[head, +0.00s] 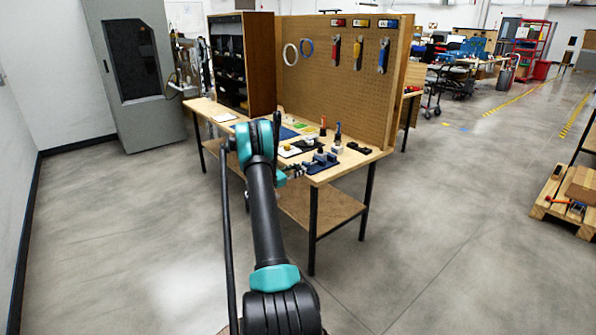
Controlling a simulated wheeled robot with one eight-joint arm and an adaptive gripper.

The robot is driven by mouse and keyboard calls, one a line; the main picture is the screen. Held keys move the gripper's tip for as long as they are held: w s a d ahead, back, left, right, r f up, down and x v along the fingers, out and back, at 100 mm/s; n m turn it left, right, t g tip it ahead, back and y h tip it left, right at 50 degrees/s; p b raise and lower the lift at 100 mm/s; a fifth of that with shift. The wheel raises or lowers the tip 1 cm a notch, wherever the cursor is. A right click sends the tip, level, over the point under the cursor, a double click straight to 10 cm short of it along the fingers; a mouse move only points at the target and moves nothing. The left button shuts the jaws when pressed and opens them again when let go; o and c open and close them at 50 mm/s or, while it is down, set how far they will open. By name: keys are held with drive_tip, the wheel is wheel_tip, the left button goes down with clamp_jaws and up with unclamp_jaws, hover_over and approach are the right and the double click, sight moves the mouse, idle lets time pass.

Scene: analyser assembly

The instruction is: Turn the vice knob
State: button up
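A small blue vice (322,162) sits near the front edge of the wooden workbench (352,167). Its knob is too small to make out, and my gripper may cover part of it. My arm reaches forward from the bottom of the head view to the bench. My gripper (300,169) is at the bench's front edge, just left of the vice and close to it. I cannot tell whether it touches the vice. Its fingers are too small to show whether they are open or shut.
Small parts and tools, including red- and blue-topped items (338,132), stand behind the vice. A dark shelf cabinet (229,65) stands at the back left.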

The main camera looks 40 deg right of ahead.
drive_tip(key=c, duration=0.3)
drive_tip(key=shift+m, duration=0.3)
drive_tip(key=m, duration=1)
drive_tip(key=shift+m, duration=0.4)
drive_tip(key=m, duration=0.3)
drive_tip(key=shift+m+g+h, duration=0.3)
drive_tip(key=shift+m, duration=0.1)
drive_tip(key=m, duration=0.5)
drive_tip(key=shift+m, duration=0.3)
drive_tip(key=m, duration=0.5)
drive_tip(key=shift+g, duration=0.3)
